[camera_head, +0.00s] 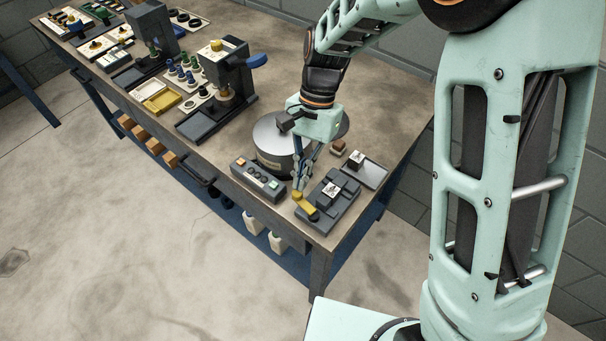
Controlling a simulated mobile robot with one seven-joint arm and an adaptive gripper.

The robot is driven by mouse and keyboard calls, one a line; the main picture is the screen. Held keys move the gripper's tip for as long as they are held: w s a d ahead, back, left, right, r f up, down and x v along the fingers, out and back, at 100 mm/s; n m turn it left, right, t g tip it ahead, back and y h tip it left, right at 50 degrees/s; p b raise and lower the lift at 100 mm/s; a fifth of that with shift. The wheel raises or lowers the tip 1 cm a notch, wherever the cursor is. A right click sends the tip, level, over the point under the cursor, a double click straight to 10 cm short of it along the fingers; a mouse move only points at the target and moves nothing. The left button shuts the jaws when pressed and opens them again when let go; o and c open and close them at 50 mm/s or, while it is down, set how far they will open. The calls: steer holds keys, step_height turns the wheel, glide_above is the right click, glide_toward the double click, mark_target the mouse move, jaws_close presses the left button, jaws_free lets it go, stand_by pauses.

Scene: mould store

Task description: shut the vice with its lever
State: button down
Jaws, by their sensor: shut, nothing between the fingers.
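The vice (339,198) is a dark grey block near the bench's front right corner, with a small light block with a dark mark (331,190) on it. Its yellow lever (305,205) lies at the left side of the vice. My gripper (299,188) points down just above the lever's left end, with its fingers shut and nothing between them. I cannot tell whether the fingertips touch the lever. How far the vice jaws stand apart is too small to tell.
A control box with buttons (258,180) stands left of the gripper. A round grey drum (272,140) is close behind. A grey tray with a light block (366,168) and a brown block (338,147) lie behind the vice. Presses (232,75) and trays fill the bench's far left.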

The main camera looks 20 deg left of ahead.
steer(key=shift+s+a+n+h+p, duration=0.15)
steer(key=shift+s+a+n+h, duration=0.25)
steer(key=shift+n, duration=0.5)
steer(key=shift+s+a+n+h+p, duration=0.15)
steer(key=shift+s+a+n+h, duration=0.2)
steer(key=shift+n, duration=0.55)
steer(key=shift+s+a+n+h, duration=0.15)
steer(key=shift+s+n+h, duration=0.25)
steer(key=shift+n, duration=0.4)
steer(key=shift+s+a+n+h, duration=0.15)
steer(key=shift+s+n, duration=0.35)
steer(key=shift+n, duration=0.3)
stand_by(2.9)
stand_by(0.9)
steer(key=v, duration=1.2)
steer(key=shift+s, duration=0.2)
